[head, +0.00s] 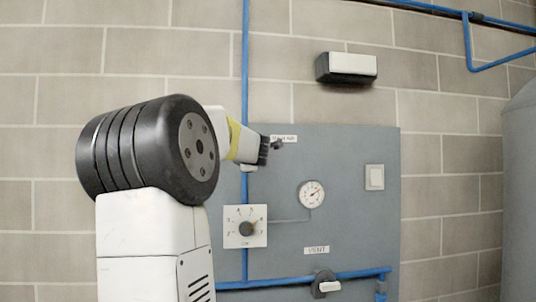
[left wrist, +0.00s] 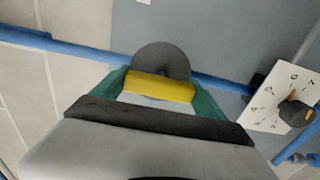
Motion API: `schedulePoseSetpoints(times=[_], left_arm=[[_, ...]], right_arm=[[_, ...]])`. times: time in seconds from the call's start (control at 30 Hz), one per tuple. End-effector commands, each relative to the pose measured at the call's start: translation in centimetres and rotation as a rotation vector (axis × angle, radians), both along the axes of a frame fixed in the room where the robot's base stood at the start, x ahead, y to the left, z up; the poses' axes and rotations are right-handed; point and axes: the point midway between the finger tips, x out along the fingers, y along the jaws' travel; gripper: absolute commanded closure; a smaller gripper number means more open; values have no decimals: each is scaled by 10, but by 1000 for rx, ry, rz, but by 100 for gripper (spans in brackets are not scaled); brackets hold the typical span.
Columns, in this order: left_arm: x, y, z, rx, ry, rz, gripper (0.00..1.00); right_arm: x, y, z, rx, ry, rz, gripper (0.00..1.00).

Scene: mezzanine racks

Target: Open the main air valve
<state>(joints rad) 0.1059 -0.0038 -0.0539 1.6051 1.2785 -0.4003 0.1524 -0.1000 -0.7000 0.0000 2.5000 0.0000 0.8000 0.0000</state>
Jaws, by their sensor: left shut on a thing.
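In the left wrist view the main air valve shows as a round grey disc (left wrist: 162,58) on the blue pipe, with a yellow handle (left wrist: 160,87) in front of it. My left gripper (left wrist: 160,92) has its green fingers on both ends of the yellow handle and is shut on it. In this view the handle lies roughly along the pipe's line. In the head view my left gripper (head: 264,151) is at the upper left of the grey panel, beside a small label (head: 284,138); my wrist hides the valve and handle there. My right gripper is not in view.
The grey panel (head: 350,230) also carries a numbered dial (head: 232,228), a gauge (head: 311,194), a white switch (head: 374,177) and a vent valve (head: 325,285) below. A blue pipe (head: 245,60) runs down the block wall. A grey tank (head: 520,190) stands at the right.

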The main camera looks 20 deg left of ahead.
Motion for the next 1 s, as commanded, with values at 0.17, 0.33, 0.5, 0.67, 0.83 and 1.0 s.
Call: schedulePoseSetpoints(times=[0.17, 0.33, 0.5, 0.67, 0.83, 1.0], left_arm=[[0, 0, -1, -12, -4, 1, 57], [0, 0, -2, -12, -4, 1, 57], [0, 0, -1, -11, -3, 1, 0], [0, 0, -1, -10, -4, 1, 0], [-10, -6, 0, -9, -4, 0, 0], [-34, -22, 0, -9, -6, -1, 0]], right_arm=[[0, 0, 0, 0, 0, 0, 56], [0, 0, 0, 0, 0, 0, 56], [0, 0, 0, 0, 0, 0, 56], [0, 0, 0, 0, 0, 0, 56], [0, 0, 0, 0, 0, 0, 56], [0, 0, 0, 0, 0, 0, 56]])
